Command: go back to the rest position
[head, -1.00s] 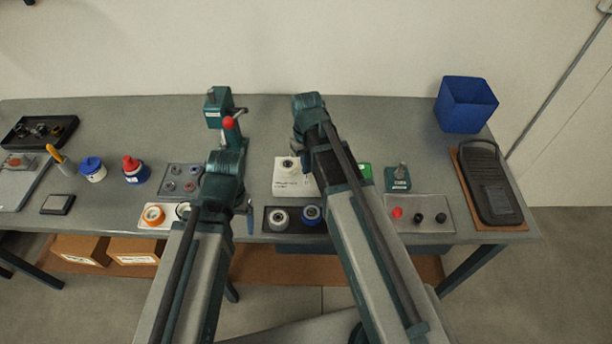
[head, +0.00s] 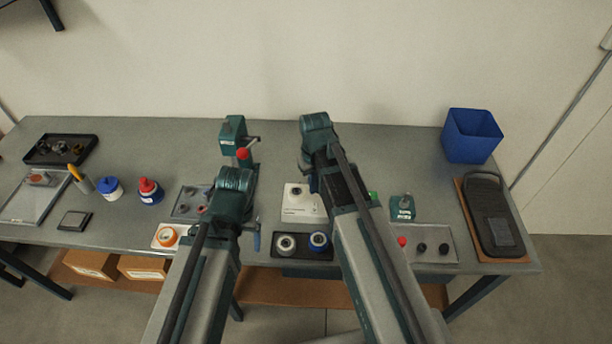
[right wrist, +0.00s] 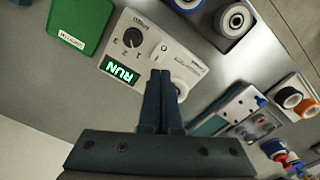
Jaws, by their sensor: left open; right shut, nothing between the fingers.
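My left gripper (head: 257,240) hangs below its wrist near the front of the bench, right of the orange-ringed tray; only part of its fingers shows. It is open and I see nothing in it. My right gripper (head: 312,182) is over the white control box (head: 300,203), partly hidden by its own arm. In the right wrist view, its fingers (right wrist: 160,85) are shut together and empty, in front of the white box (right wrist: 135,65). That box has a black knob and a lit green RUN display. I cannot tell whether the fingertips touch it.
The bench (head: 400,150) holds a green press with a red knob (head: 243,154), a blue bin (head: 472,135), a black device on a brown board (head: 490,215) and a tray with two rollers (head: 302,246). Bottles stand at left. The bench's back middle is clear.

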